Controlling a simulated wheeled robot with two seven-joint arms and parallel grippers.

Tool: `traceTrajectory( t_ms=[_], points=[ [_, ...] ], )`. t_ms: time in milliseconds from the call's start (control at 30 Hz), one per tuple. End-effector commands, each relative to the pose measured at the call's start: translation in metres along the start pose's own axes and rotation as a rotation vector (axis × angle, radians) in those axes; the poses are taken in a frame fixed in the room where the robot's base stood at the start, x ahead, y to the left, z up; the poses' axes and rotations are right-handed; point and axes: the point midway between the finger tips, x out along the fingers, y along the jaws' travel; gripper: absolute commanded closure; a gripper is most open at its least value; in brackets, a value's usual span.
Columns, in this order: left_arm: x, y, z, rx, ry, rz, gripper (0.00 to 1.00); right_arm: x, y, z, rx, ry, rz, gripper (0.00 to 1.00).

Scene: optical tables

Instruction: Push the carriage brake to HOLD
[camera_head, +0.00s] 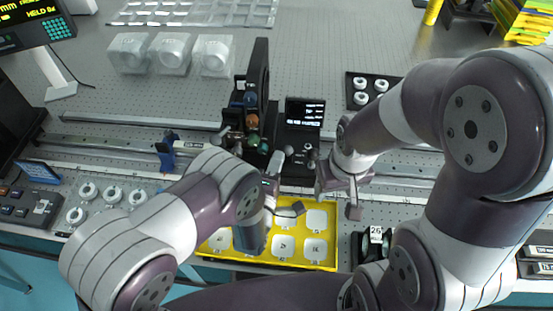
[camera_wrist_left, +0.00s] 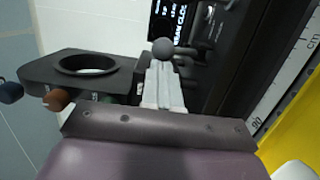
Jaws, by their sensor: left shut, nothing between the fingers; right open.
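A black carriage (camera_head: 258,75) stands on the rail in the middle of the head view. A dark ball-ended knob, perhaps the brake lever (camera_wrist_left: 163,47), shows straight beyond my left fingertips in the left wrist view; whether they touch is unclear. No HOLD mark is readable. My left gripper (camera_head: 274,172) is shut and empty at the front of the carriage; it also fills the middle of the left wrist view (camera_wrist_left: 161,75). My right gripper (camera_head: 339,195) is open and empty to the right of the carriage, over the rail.
A small lit screen (camera_head: 305,112) stands beside the carriage. A yellow tray (camera_head: 327,264) with pale numbered pieces lies in front, partly under my left arm. A black tray with white rings (camera_head: 361,91) is at the back right. A dark plate with a round hole (camera_wrist_left: 112,73) is left of my left fingers.

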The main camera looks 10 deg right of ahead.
Motion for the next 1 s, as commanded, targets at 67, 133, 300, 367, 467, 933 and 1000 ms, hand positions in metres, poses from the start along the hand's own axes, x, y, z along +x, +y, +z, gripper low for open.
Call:
traceTrajectory(
  t_ms=[67,133,300,367,467,933,1000],
  points=[
    [0.004,0.014,-0.001,-0.011,0.001,-0.055,1.00,-0.020,0.000,-0.002,0.000,0.000,0.000,0.40],
    [0.007,0.017,-0.002,-0.021,0.001,-0.112,1.00,-0.029,0.000,-0.004,0.000,0.000,0.000,0.40],
    [0.015,0.021,-0.003,-0.043,0.000,-0.243,1.00,-0.046,0.000,-0.005,0.000,0.000,0.000,0.40],
    [0.018,0.022,-0.003,-0.050,0.001,-0.286,1.00,-0.050,0.000,-0.006,0.000,0.000,0.000,0.40],
    [0.022,0.022,-0.004,-0.061,0.001,-0.349,1.00,-0.052,0.000,-0.006,0.000,0.000,0.000,0.40],
    [0.030,0.022,-0.005,-0.065,-0.001,-0.378,1.00,-0.051,0.000,-0.006,0.000,0.000,0.000,0.40],
    [0.030,0.023,-0.005,-0.065,-0.001,-0.378,1.00,-0.052,0.000,-0.006,0.000,0.000,0.000,0.40]
  ],
)
